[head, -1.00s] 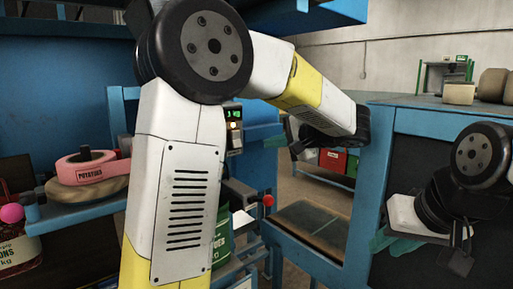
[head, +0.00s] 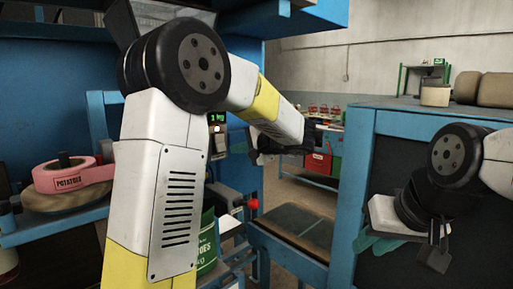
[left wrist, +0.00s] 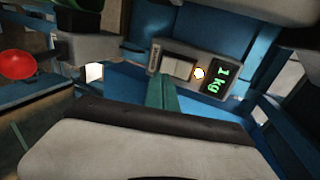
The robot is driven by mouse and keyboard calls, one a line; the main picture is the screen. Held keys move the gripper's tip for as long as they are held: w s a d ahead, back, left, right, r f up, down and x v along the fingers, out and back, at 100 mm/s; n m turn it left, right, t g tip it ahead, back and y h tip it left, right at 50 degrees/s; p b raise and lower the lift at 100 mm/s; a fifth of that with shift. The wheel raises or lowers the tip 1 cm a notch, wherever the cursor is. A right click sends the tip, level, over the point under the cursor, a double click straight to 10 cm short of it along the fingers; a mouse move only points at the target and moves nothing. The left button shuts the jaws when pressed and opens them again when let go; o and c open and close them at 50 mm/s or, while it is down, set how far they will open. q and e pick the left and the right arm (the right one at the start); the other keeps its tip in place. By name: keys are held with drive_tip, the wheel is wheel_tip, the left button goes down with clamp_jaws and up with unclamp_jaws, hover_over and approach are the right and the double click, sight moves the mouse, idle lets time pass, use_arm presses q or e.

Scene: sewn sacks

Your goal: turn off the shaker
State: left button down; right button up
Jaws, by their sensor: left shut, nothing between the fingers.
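In the head view the display (head: 217,118) is partly hidden behind my left arm. My left gripper (left wrist: 161,82) is shut and empty, its teal fingers pointing at the box close to the switch plate; I cannot tell whether they touch.
A red ball knob (left wrist: 17,65) is at the left in the left wrist view. A green potato sack (head: 207,245) stands behind my left arm. A pink label roll (head: 73,175) lies on the left shelf. A blue bench (head: 420,118) stands at the right.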

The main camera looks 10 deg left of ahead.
sight(224, 147)
use_arm(q)
drive_tip(key=shift+x, duration=2.2)
drive_tip(key=shift+w+a+f, duration=0.2)
drive_tip(key=shift+a+f, duration=0.05)
drive_tip(key=shift+a, duration=0.05)
drive_tip(key=shift+r, duration=0.1)
drive_tip(key=shift+r, duration=0.75)
drive_tip(key=shift+d, duration=0.15)
